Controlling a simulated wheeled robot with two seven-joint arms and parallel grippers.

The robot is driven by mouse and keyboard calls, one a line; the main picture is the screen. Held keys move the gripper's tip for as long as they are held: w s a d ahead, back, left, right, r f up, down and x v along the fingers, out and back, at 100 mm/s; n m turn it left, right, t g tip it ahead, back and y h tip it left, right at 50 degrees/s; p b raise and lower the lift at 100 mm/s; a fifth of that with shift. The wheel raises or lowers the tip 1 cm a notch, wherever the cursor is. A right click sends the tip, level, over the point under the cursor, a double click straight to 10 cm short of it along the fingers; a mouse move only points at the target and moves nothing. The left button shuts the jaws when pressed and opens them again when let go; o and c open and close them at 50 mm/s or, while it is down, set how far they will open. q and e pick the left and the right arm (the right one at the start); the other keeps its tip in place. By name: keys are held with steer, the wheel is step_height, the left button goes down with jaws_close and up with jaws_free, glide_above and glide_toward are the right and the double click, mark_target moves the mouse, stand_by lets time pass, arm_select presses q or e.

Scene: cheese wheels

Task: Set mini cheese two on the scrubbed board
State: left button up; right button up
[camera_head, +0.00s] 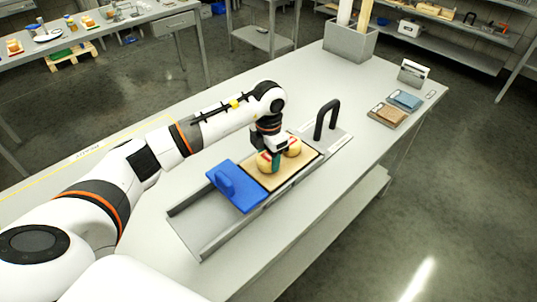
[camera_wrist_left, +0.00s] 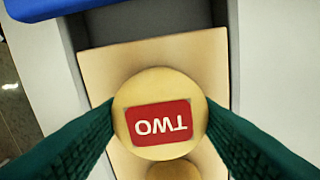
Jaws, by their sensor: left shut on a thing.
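My left gripper (camera_head: 274,158) is shut on mini cheese two (camera_head: 264,163), a round yellow cheese with a red label. In the left wrist view the green fingers press on both sides of mini cheese two (camera_wrist_left: 158,88), whose label reads TWO upside down. It is over the tan scrubbed board (camera_head: 291,173), which also shows bare in the left wrist view (camera_wrist_left: 190,52). I cannot tell whether the cheese touches the board. A second cheese (camera_head: 294,147) is close beside it, partly hidden by the gripper. My right gripper is not in view.
A blue block with a handle (camera_head: 238,187) stands at the board's left end, on a grey railed frame (camera_head: 195,222). A black arched handle (camera_head: 326,119) rises beyond the board. Brown and blue cloths (camera_head: 387,115) and a grey bin (camera_head: 350,43) are farther off.

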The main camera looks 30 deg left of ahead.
mark_target(269, 156)
arm_select(q)
steer(key=shift+f, duration=0.1)
steer(key=o, duration=1)
steer(key=shift+r, duration=0.25)
step_height(269, 156, up, 12)
steer(key=b, duration=0.3)
steer(key=shift+f, duration=0.1)
